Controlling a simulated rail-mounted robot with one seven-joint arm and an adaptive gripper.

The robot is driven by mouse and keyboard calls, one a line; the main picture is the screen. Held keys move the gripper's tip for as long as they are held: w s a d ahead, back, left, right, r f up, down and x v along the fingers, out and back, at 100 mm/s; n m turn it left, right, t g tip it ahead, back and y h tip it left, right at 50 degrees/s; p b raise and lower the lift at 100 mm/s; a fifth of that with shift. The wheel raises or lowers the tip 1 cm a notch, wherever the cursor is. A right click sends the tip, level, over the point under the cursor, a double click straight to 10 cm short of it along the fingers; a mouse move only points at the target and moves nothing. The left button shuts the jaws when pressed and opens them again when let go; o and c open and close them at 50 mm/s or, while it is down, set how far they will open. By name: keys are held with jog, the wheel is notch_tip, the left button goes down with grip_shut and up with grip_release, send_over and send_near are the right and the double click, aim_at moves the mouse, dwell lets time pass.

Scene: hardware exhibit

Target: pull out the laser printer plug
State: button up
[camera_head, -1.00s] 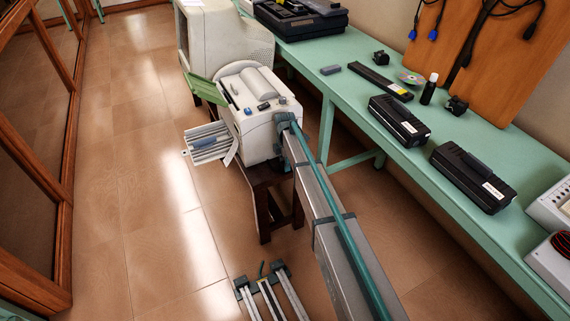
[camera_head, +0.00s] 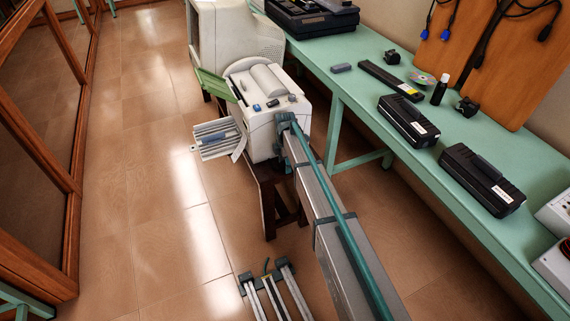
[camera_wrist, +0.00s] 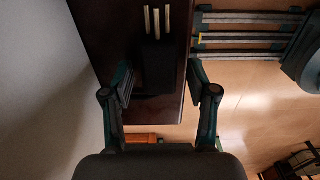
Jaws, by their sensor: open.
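The laser printer (camera_head: 262,128) is a white machine on a dark wooden stand, with an open paper tray on its left side. In the wrist view a black plug (camera_wrist: 157,68) with several pale prongs shows against the dark wooden top of the stand (camera_wrist: 98,22). The prongs point away from my gripper and are bare. My gripper (camera_wrist: 160,82) is open, with one finger to each side of the plug and gaps between. I cannot tell how far above the plug the fingertips are. In the head view my gripper is hidden.
A green bench (camera_head: 340,100) on the right holds two black cases (camera_head: 408,121) and smaller items. A white monitor (camera_head: 235,45) stands behind the printer. A wood-framed glass cabinet (camera_head: 40,150) lines the left. The tiled floor (camera_head: 150,200) between is clear.

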jog(key=shift+r, duration=0.1)
notch_tip(320, 180, up, 12)
dwell(0.5)
dwell(0.4)
